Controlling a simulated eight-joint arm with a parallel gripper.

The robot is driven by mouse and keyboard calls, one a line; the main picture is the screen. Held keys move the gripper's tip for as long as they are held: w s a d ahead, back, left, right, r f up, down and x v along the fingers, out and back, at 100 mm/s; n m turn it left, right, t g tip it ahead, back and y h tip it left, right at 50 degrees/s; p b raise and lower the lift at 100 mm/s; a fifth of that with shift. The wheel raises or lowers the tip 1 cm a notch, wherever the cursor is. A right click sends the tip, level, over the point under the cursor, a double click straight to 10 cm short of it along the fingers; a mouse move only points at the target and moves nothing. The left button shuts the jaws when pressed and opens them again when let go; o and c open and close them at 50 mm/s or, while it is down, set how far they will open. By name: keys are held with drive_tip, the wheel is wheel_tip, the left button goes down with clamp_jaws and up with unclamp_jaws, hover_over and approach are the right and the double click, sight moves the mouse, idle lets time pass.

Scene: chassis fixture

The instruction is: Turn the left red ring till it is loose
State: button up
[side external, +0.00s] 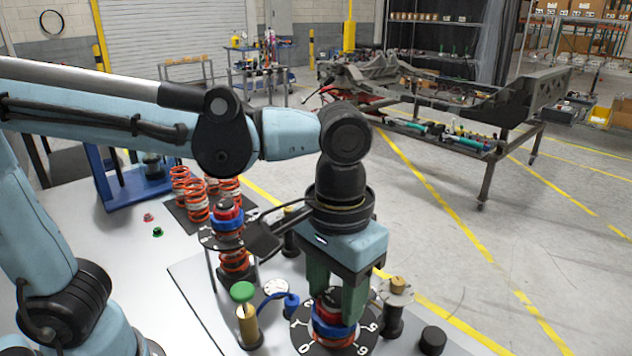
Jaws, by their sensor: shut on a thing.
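My gripper (336,305) points straight down, its two green fingers on either side of a red ring (329,312) at the top of the nearer stack. It is shut on that ring; the fingers partly hide it. A blue ring (334,328) sits just under it, above a black dial plate with white numbers (302,337). A second, similar stack stands farther back at left in the picture, with its own red ring (228,211) and blue ring (227,221), and no gripper on it. How far the held ring is turned cannot be told.
A green-topped brass post (246,318), a round gauge (275,288), a spool-like post (395,299) and a black cylinder (433,340) stand close around the nearer stack. Orange springs (196,198) stand on a dark mat behind.

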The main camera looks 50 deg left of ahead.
drive_tip(key=n, duration=0.6)
drive_tip(key=shift+n, duration=0.3)
drive_tip(key=n, duration=0.5)
drive_tip(key=shift+n, duration=0.3)
drive_tip(key=o, duration=0.8)
drive_tip(key=shift+o, duration=0.2)
drive_tip(key=shift+r, duration=0.1)
drive_tip(key=shift+r, duration=3.45)
drive_tip(key=shift+f, duration=0.1)
wheel_tip(320, 180, down, 7)
drive_tip(key=shift+f, duration=0.1)
drive_tip(key=shift+m, duration=1.8)
